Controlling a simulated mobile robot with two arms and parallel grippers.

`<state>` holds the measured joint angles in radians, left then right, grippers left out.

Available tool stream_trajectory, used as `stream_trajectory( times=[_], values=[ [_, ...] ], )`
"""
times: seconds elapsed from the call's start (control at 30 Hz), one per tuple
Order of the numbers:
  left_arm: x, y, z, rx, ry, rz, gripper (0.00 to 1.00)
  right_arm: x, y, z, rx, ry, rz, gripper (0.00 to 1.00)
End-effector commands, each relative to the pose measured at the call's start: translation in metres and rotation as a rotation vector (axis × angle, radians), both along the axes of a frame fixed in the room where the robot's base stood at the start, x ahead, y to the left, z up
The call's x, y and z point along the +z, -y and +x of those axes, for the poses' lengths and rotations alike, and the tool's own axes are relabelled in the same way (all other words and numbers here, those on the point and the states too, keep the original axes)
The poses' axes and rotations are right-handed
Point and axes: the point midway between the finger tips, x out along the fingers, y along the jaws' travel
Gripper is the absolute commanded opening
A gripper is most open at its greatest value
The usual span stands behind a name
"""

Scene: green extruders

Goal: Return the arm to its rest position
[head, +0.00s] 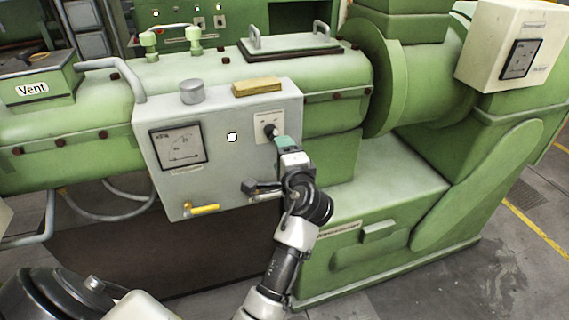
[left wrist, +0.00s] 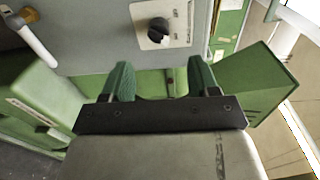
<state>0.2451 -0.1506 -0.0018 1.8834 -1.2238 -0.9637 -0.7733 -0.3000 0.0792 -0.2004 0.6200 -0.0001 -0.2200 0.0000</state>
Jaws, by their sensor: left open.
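My left arm reaches up from the bottom of the head view. Its gripper (head: 279,142) is in front of the grey control box (head: 215,160), just below a black rotary knob (head: 270,130) on a pale plate. In the left wrist view the gripper (left wrist: 160,70) is open, its two green fingers apart with nothing between them. There the knob (left wrist: 158,31) sits beyond the fingertips, and a gap seems to lie between them. My right gripper is not in view.
The green extruder (head: 90,115) fills most of the head view. Open grey floor (head: 500,270) lies at the right.

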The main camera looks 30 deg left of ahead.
Motion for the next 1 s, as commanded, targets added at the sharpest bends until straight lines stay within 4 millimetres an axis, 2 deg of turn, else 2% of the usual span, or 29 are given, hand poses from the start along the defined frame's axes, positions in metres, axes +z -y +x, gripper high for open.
stream_trajectory(
  times=[0.2,0.67,0.73,0.77,0.87,0.97,1.0],
  values=[
    [0.001,0.01,-0.01,0.001,-0.001,-0.001,0.6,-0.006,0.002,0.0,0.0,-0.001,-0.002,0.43],
    [0.001,0.01,-0.009,0.001,-0.001,-0.001,0.6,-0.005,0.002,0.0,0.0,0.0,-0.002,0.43],
    [-0.004,0.011,-0.008,-0.007,-0.006,-0.004,0.6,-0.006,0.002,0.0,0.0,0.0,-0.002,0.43],
    [-0.009,0.012,-0.007,-0.015,-0.011,-0.008,0.6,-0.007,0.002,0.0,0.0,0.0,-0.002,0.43],
    [-0.045,0.021,0.003,-0.069,-0.048,-0.041,0.6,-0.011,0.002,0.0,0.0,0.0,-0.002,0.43],
    [-0.107,0.037,0.012,-0.157,-0.109,-0.116,0.6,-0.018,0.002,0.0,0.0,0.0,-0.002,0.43],
    [-0.137,0.044,0.014,-0.194,-0.138,-0.156,0.6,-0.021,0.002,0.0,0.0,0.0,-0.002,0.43]
  ],
)
